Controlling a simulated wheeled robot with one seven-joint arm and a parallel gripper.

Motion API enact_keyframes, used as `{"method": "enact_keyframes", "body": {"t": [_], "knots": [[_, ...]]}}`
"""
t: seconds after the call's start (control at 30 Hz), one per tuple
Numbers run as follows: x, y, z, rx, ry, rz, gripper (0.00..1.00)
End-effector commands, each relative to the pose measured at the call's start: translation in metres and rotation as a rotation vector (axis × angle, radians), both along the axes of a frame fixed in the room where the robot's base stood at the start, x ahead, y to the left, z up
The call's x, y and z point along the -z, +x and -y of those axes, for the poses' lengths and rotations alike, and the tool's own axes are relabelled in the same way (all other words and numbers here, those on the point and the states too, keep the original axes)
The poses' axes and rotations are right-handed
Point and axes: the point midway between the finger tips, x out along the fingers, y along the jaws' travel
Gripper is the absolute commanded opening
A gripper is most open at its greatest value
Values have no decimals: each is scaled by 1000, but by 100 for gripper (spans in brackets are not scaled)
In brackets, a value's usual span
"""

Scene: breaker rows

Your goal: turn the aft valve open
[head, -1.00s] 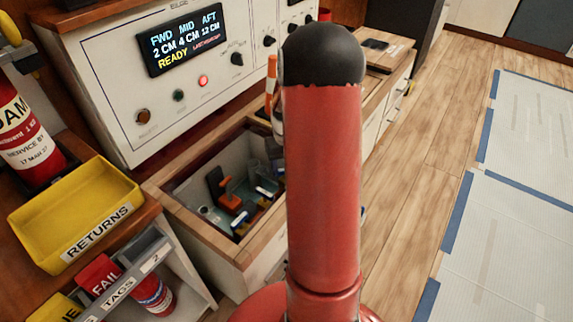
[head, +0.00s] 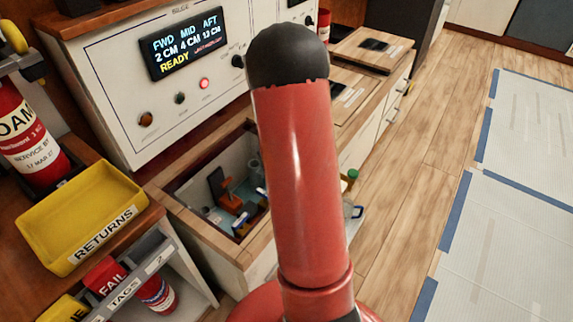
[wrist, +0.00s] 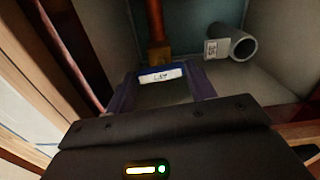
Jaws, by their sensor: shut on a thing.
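In the wrist view my gripper (wrist: 163,84) is shut on a blue handle (wrist: 181,69) with a white label too blurred to read surely. An orange-brown pipe (wrist: 155,28) rises just beyond the handle. In the head view my red arm hides the gripper and part of the open well (head: 196,232). An orange fitting with a dark upright part (head: 219,188) shows inside the well. Which valve the held handle belongs to cannot be read from its label. The panel display (head: 186,42) lists FWD 2 CM, MID 4 CM, AFT seemingly 13 CM, and READY.
A grey open-ended pipe (wrist: 238,43) with a tag lies right of the handle in the wrist view. The well walls are close around my gripper. A yellow RETURNS tray (head: 75,215) and red canister (head: 25,130) stand left.

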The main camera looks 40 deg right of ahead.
Motion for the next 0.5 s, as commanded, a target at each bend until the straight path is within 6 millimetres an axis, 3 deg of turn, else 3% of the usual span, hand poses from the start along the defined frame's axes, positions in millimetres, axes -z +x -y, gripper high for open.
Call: {"method": "enact_keyframes", "body": {"t": [0.5], "knots": [[0, 0, 0, 101, -1, 1, 32]]}}
